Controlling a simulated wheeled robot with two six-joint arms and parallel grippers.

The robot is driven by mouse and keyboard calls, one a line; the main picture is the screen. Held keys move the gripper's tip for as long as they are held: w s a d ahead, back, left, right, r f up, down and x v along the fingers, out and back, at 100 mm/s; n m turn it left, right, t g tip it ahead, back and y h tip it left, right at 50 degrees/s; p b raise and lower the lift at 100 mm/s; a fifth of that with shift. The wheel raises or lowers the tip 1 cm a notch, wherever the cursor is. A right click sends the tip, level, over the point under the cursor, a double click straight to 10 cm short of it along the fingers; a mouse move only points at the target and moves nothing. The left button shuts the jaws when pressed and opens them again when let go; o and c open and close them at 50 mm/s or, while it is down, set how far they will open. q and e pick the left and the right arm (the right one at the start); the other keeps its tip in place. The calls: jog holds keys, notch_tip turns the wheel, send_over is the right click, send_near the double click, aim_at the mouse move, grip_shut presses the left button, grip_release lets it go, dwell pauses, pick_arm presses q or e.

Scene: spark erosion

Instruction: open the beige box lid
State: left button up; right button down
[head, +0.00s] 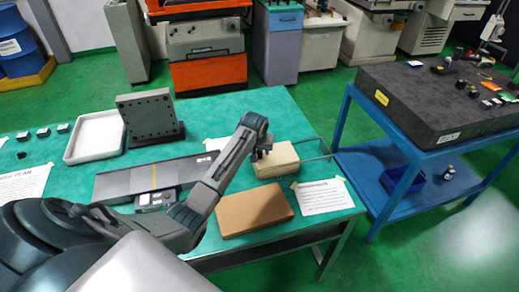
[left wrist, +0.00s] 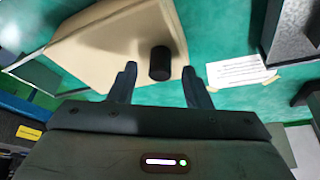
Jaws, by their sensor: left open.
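The beige box (head: 282,163) stands on the green table near its right edge, and its pale top fills the upper part of the left wrist view (left wrist: 105,45). A short black cylindrical knob (left wrist: 160,60) sticks up from the lid. My left gripper (head: 264,152) is over the box with its fingers pointing down. In the left wrist view its two fingers (left wrist: 159,72) are apart, one on each side of the knob, with gaps showing; no contact is visible. The seam between lid and box cannot be made out. My right gripper is not in view.
A brown box (head: 254,209) lies in front of the beige box. A paper sheet (head: 323,196) is taped to its right. A dark plate with holes (head: 148,115) and a white tray (head: 95,136) stand at the left. A dark slab table (head: 430,105) is at the right.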

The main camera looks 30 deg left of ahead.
aim_at(291, 148)
pick_arm(q)
jog(key=shift+x, duration=0.9)
grip_shut()
jog(key=w+d+b, duration=0.1)
jog(key=w+d, duration=0.1)
jog(key=w, duration=0.1)
jog(key=w+d+b, duration=0.1)
jog(key=w+d, duration=0.2)
jog(key=w+d+b, duration=0.2)
jog(key=w+d, duration=0.1)
jog(key=w, duration=0.1)
jog(key=shift+d, duration=0.25)
grip_release()
jog(key=shift+r, duration=0.1)
